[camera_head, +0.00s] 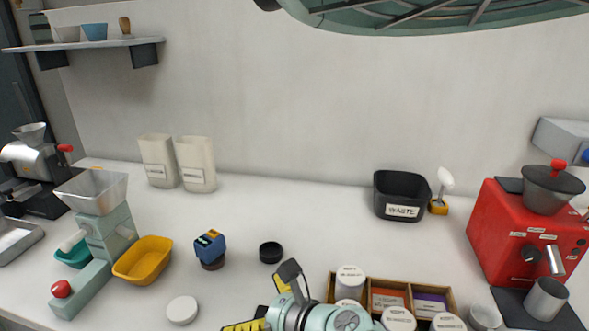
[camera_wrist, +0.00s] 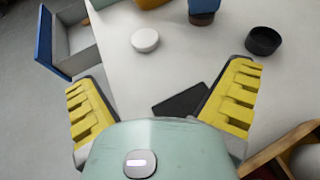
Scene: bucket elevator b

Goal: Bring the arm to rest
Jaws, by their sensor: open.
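My gripper (camera_head: 250,302) is low in the middle of the head view, with its arm coming up from the bottom edge. In the wrist view my gripper (camera_wrist: 163,80) has its two yellow ribbed fingers spread wide apart. Nothing is between the fingers; they are open and empty. White tabletop shows beyond them.
A white lid (camera_head: 182,310), a blue device (camera_head: 210,246) and a black ring (camera_head: 270,252) lie ahead of my gripper. A wooden box of jars (camera_head: 456,303) stands close at right. A yellow tray (camera_head: 143,261) is left, a red machine (camera_head: 520,235) far right.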

